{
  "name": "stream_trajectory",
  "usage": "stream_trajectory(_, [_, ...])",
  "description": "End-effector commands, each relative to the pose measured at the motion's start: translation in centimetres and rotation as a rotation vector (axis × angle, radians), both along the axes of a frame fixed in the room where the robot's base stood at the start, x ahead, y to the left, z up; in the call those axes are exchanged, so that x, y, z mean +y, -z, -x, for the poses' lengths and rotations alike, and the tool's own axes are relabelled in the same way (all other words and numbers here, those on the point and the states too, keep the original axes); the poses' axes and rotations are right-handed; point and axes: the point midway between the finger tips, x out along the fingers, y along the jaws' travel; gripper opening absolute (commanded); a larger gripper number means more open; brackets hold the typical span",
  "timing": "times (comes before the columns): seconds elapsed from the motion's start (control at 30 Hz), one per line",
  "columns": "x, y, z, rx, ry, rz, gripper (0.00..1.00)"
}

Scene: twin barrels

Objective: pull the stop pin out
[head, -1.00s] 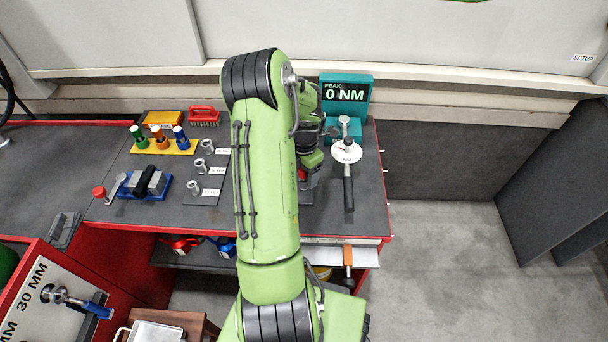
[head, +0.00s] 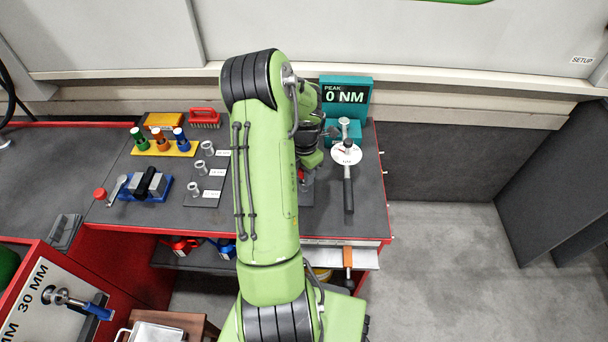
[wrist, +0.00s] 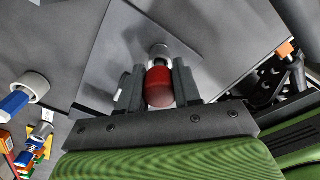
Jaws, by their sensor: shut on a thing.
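In the wrist view, my gripper (wrist: 158,88) has its two dark fingers on either side of a red rounded knob, which I take as the stop pin (wrist: 159,88). The fingers are shut on it. A bright metal ring or collar (wrist: 160,56) shows just beyond the red knob. I cannot tell how deep the pin sits or whether it is clear of its hole. In the head view, my green arm hides most of the gripper, and only a small bit of red shows beside it.
The torque tester (head: 345,95) reads 0 NM at the back of the bench. A wrench with a white dial (head: 347,153) lies to the right. Metal sockets (head: 203,169), colored-handled tools on a yellow rack (head: 162,148) and a blue tray (head: 146,186) are to the left.

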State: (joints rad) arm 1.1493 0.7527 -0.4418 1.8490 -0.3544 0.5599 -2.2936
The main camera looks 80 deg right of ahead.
Motion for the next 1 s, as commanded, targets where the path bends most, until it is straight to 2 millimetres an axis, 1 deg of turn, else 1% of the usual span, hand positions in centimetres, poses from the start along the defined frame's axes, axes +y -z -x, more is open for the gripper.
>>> stream_trajectory(0.43, [0.0,-0.8,0.0,0.000,0.000,0.000,0.00])
stream_trajectory(1.0, [0.0,-4.2,0.0,0.000,0.000,0.001,0.00])
